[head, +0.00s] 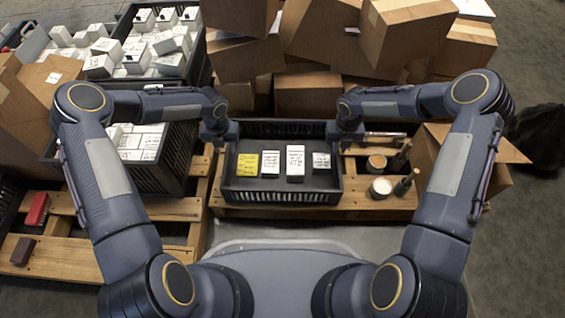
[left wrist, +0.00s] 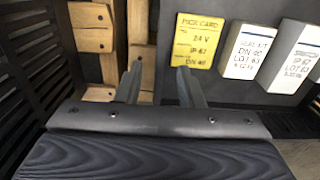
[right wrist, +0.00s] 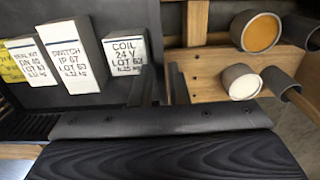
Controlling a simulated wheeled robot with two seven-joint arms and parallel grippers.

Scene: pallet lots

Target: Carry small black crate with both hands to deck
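The small black crate (head: 282,198) sits upright on a wooden pallet in the head view. It holds a yellow pick card (head: 247,165) and several white labelled boxes (head: 295,162). My left gripper (head: 217,135) is at the crate's left side; in the left wrist view its fingers (left wrist: 160,85) stand apart on either side of the crate's wall. My right gripper (head: 346,135) is at the right side; in the right wrist view its fingers (right wrist: 162,85) also straddle the wall, seemingly with a slight gap. I cannot tell which surface is the deck.
Brown cartons (head: 308,93) are piled behind the crate. A larger black crate (head: 173,168) with white boxes stands left. Cups (head: 381,187) and dark-necked bottles stand on the pallet (head: 340,208) at right, close to my right gripper. A red item (head: 37,210) lies far left.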

